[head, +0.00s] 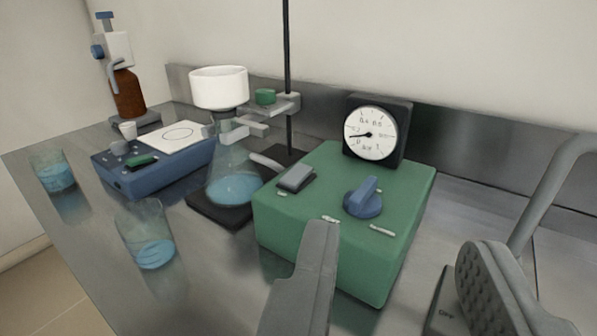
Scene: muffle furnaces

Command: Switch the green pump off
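The green pump (335,245) is a box on the steel bench, right of centre. Its top carries a grey rocker switch (296,178) at the left and a blue knob (363,198) near the middle, with small white labels whose text I cannot read. A round dial gauge (370,134) stands at its back edge. My gripper (400,240) is open and empty. Its left finger is in front of the pump and hides part of the front face. Its right finger, with a textured pad, is to the right of the pump.
A flask (232,170) with a white funnel (219,88) is clamped to a stand (288,75) left of the pump. Beakers (147,240), a blue box (165,178) and a brown bottle (127,93) stand further left. A dark plate marked OFF (440,311) shows at lower right.

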